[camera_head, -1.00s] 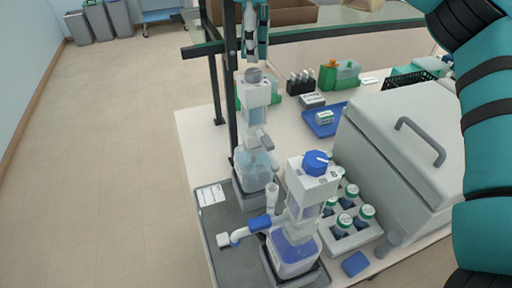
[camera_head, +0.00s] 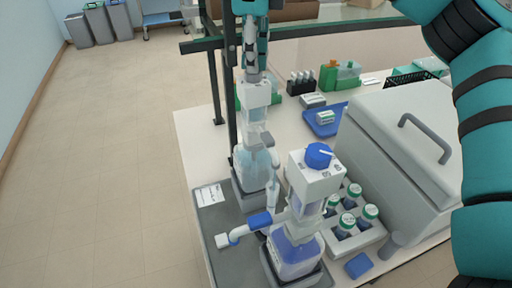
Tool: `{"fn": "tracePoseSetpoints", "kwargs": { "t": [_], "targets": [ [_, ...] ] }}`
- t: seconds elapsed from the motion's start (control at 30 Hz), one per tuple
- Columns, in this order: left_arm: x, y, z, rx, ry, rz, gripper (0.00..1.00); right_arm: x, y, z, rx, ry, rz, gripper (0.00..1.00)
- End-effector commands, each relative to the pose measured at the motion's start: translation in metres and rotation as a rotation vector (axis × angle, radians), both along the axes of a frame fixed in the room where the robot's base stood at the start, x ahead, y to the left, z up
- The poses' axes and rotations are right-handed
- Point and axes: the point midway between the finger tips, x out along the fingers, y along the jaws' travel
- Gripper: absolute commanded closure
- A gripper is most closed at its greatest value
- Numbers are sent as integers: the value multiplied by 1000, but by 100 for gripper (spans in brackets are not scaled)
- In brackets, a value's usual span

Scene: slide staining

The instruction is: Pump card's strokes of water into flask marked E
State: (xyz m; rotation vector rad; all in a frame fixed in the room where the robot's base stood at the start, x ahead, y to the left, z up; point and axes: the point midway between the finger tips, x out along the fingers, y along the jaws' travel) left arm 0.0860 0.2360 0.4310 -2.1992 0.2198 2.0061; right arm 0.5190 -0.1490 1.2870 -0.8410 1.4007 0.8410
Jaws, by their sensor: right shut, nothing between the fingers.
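A bottle-top dispenser with clear liquid (camera_head: 250,172) stands in a dark tray at the back of the grey mat. Its pale pump head (camera_head: 255,95) rises above it. My right gripper (camera_head: 252,74) is shut and empty, pointing down at the pump's top; its fingertips overlap the top, and contact is hard to judge. A second dispenser (camera_head: 296,254) with a blue cap and bluish liquid stands in front. A small pale vessel (camera_head: 272,193) is between them; its marking is unreadable. A white card (camera_head: 209,195) lies on the mat, its text too small to read. My left gripper is not in view.
A rack of green-capped bottles (camera_head: 358,240) and a large grey lidded box (camera_head: 400,150) stand right of the dispensers. A blue tray (camera_head: 322,128) and several small containers are at the back. Open floor lies left.

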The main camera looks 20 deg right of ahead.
Motion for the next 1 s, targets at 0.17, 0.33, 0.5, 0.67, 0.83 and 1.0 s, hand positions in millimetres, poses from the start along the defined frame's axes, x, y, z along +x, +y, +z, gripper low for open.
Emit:
{"fn": "tracePoseSetpoints", "kwargs": {
  "t": [0.17,0.33,0.5,0.67,0.83,1.0],
  "targets": [
    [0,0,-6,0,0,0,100,0,0,-10,-2,3,1,100],
    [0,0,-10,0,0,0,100,0,0,-16,-2,3,1,100],
    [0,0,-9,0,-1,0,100,0,0,-16,-2,3,1,100],
    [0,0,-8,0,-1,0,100,0,0,-17,-2,5,1,100],
    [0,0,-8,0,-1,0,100,0,0,-18,-3,6,1,100],
    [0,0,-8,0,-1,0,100,-1,0,-18,-3,6,1,100]
  ]
}}
